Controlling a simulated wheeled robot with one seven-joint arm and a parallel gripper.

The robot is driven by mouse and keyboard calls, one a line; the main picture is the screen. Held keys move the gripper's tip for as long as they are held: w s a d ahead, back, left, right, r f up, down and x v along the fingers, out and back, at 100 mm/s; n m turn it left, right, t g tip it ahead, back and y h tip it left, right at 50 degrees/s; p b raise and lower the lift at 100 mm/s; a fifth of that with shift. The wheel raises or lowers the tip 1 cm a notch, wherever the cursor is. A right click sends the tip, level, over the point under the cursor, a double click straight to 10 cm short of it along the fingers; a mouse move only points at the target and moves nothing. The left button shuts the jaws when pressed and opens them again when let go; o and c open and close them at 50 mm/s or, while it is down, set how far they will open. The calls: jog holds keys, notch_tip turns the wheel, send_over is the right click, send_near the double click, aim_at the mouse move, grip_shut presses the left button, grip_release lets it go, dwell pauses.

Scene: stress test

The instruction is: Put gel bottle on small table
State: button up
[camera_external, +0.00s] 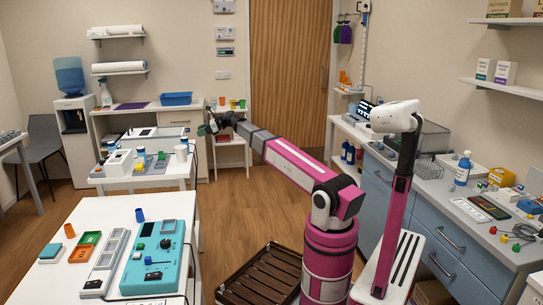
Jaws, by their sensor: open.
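My gripper (212,126) is open at the end of my arm, which reaches back and left; it is small and dark in the view. It is in front of a small white table (231,140) by the back wall, with several small coloured cups on it. A blue bottle with a white top (462,168) stands upright on the right counter, far from my gripper. I cannot tell whether it is the gel bottle. A small blue bottle (141,160) also stands on the middle-left table. A small greenish patch shows at my gripper; its nature is unclear.
A white table (95,208) with a teal device (155,250) fills the front left. A middle-left table (125,181) holds equipment. A brown slatted crate (262,278) is on the floor by my base. The wooden floor between the left tables and right cabinets is mostly clear.

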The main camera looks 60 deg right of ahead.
jog(key=s+a+f+n+g+h, duration=0.15)
jog(key=s+f+n, duration=0.25)
jog(key=f, duration=0.4)
jog(key=s+a+f+n+g+h, duration=0.1)
jog(key=s+a+f+n+g, duration=0.2)
jog(key=f, duration=0.6)
jog(key=s+f+n+g+h, duration=0.1)
jog(key=s+f+n+h, duration=0.1)
jog(key=s+f+n, duration=0.45)
jog(key=s+a+f+n+g+h, duration=0.1)
jog(key=s+f+n+g+h, duration=0.1)
jog(key=s+f+n, duration=0.4)
jog(key=s+f+n+g+h, duration=0.2)
jog(key=s+f+n, duration=0.5)
jog(key=f, duration=0.7)
jog(key=shift+s+a+f+h, duration=0.25)
jog(key=shift+s+a+h, duration=0.1)
jog(key=shift+s+h, duration=0.4)
